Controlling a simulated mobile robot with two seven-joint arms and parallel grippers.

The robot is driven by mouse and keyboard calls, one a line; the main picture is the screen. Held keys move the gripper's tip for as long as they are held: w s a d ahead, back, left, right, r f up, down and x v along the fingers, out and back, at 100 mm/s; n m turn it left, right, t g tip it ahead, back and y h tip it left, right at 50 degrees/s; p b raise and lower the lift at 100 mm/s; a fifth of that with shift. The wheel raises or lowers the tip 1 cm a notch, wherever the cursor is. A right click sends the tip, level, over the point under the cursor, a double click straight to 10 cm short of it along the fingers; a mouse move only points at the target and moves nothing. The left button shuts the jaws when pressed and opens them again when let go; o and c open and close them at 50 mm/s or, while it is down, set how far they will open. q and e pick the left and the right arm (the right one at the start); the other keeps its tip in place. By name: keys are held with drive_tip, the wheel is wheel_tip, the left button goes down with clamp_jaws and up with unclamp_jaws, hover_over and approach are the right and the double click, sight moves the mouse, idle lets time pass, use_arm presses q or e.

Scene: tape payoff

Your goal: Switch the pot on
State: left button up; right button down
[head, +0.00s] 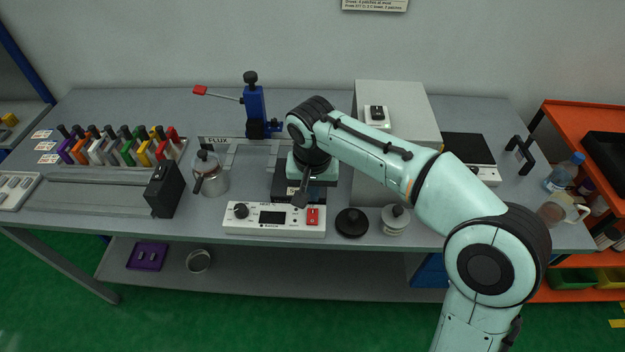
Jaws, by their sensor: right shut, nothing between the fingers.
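The pot's white front panel (270,229) faces me near the table's front edge. It carries a dark knob, a small dark display and a red switch (313,216) at its right end. I cannot tell whether the switch is on or off. The pot's dark body behind the panel is partly hidden by my right arm. My right gripper (300,202) is shut and empty, pointing down just above the panel, slightly left of the red switch. I cannot tell whether it touches the panel. My left gripper is not in view.
A dark round lid-like disc (351,223) and a white-grey stacked round item (395,220) stand right of the panel. A metal pot-like can (210,175) and a black box (164,190) stand left. A blue lever press (255,108) and a large grey box (390,95) stand behind.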

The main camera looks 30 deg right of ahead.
sight(313, 212)
drive_tip(key=f, duration=0.6)
drive_tip(key=shift+w+d+b, duration=0.25)
drive_tip(key=shift+w+b, duration=0.1)
drive_tip(key=shift+w+f, duration=0.1)
drive_tip(key=shift+f, duration=0.25)
drive_tip(key=shift+s+a, duration=0.15)
drive_tip(key=shift+s, duration=0.15)
drive_tip(key=shift+s+a+r, duration=0.2)
drive_tip(key=shift+s+a, duration=0.1)
drive_tip(key=shift+s, duration=0.2)
drive_tip(key=shift+w, duration=0.1)
